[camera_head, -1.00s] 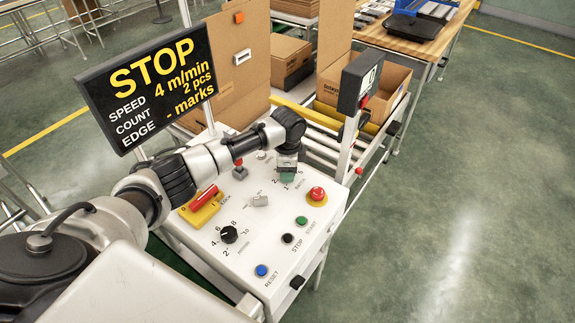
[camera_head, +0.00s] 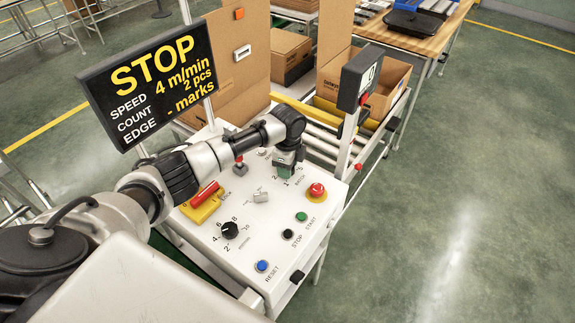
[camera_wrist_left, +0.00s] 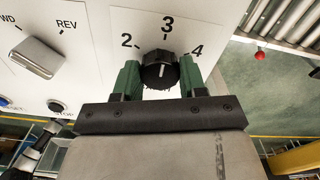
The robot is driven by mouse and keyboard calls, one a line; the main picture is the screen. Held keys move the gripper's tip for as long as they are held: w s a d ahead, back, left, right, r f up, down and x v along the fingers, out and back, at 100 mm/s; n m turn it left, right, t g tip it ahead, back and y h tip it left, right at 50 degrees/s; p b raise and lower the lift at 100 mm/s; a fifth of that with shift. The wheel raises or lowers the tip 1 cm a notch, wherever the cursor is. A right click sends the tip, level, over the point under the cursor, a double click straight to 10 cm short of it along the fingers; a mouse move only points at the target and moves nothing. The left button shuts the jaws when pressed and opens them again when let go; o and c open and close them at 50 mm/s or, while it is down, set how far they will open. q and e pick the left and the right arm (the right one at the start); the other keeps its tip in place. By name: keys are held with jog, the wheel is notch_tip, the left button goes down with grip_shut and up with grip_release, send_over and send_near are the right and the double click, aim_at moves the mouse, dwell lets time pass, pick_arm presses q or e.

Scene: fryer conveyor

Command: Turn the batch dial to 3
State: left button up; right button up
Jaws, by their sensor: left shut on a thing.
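The batch dial (camera_wrist_left: 158,73) is a black knob on the white control panel (camera_head: 262,223), with the numbers 2, 3 and 4 around it in the left wrist view. Its white pointer line points up, about toward the 3. My left gripper (camera_wrist_left: 160,78) has its green fingers on either side of the dial and is shut on it. In the head view the left gripper (camera_head: 287,167) reaches down onto the panel's far side and hides the dial. The sign (camera_head: 150,77) reads STOP, 4 m/min, 2 pcs. My right gripper is not in view.
Near the gripper are a red emergency button (camera_head: 317,190), a grey selector (camera_head: 260,196), a red-handled switch (camera_head: 205,197) and a black speed knob (camera_head: 229,230). Green, black and blue buttons line the near right side. A small display post (camera_head: 360,80) stands behind.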

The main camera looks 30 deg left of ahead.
pick_arm(q)
jog(key=o, duration=0.9)
jog(key=shift+r, duration=0.1)
notch_tip(320, 180, up, 11)
jog(key=shift+f+b, duration=0.15)
jog(key=shift+b, duration=0.4)
jog(key=shift+d, duration=0.1)
